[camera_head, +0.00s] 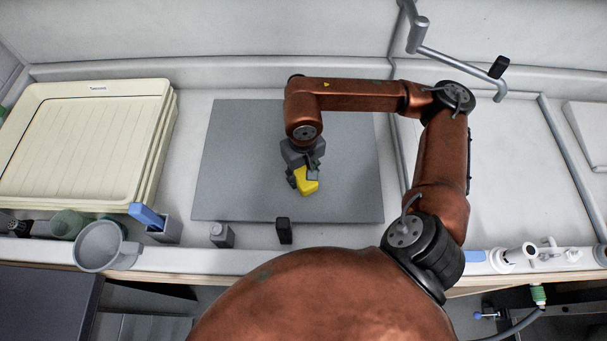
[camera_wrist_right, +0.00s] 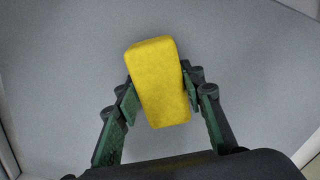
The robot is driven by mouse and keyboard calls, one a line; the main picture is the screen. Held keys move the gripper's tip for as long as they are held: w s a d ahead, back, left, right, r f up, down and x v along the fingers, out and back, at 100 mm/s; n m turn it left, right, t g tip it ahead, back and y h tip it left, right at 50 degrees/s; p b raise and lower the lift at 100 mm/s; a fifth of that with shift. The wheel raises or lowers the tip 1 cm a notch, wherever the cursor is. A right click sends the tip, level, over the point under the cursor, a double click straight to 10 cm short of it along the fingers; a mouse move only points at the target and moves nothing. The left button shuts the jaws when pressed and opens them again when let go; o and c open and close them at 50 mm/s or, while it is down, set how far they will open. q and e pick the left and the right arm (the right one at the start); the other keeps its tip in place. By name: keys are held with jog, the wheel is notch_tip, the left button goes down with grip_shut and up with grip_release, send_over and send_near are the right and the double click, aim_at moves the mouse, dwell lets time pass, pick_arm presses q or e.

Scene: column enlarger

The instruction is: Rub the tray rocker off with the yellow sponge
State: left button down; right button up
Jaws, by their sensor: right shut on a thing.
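The yellow sponge (camera_head: 307,186) is in my right gripper (camera_head: 305,177), over the middle of the grey tray rocker (camera_head: 240,165). In the right wrist view the sponge (camera_wrist_right: 158,82) sits between the two green-and-black fingers of my right gripper (camera_wrist_right: 160,92), which are shut on its sides. The grey surface of the tray rocker (camera_wrist_right: 60,70) fills the background there. I cannot tell whether the sponge touches it. My left gripper is not in view.
Stacked cream trays (camera_head: 85,140) stand at the left. A grey jug (camera_head: 100,245), a holder with a blue item (camera_head: 147,215), a small grey bottle (camera_head: 222,235) and a black bottle (camera_head: 284,232) line the front edge. A sink basin (camera_head: 490,170) lies at the right.

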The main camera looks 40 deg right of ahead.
aim_at(330, 182)
jog(key=shift+s+d, duration=1.1)
jog(key=shift+d, duration=0.2)
jog(key=shift+s+d, duration=0.2)
jog(key=shift+d, duration=0.1)
jog(key=shift+s+d, duration=1.3)
jog(key=shift+d, duration=0.1)
